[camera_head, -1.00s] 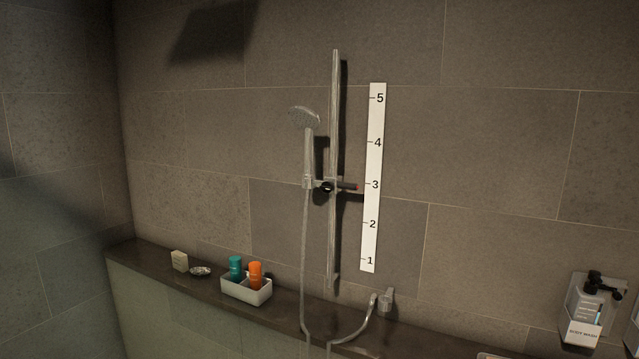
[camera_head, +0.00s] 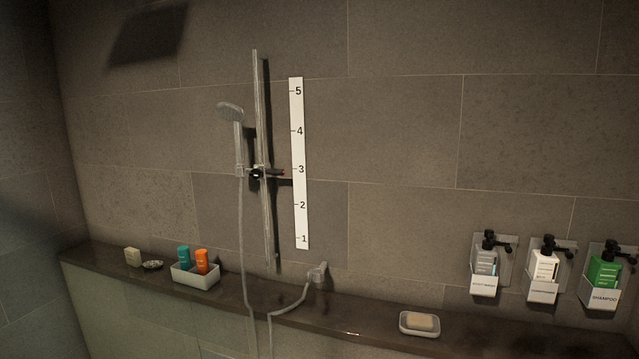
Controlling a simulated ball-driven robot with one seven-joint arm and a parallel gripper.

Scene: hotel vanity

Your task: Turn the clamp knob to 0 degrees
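The clamp knob (camera_head: 257,174) is a small dark round piece on the slider clamp of the vertical chrome rail (camera_head: 262,120). A thin pointer reaches right from the clamp to about mark 3 on the white scale (camera_head: 299,160). The knob is too small to read its angle. The hand shower (camera_head: 232,112) hangs in the clamp's holder left of the rail, its hose (camera_head: 243,260) running down. My gripper is not in the view.
A stone ledge (camera_head: 350,326) runs below, holding a white tray (camera_head: 196,278) with teal and orange bottles, and a soap dish (camera_head: 419,331). Three wall dispensers, including a green shampoo bottle (camera_head: 605,271), hang at right.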

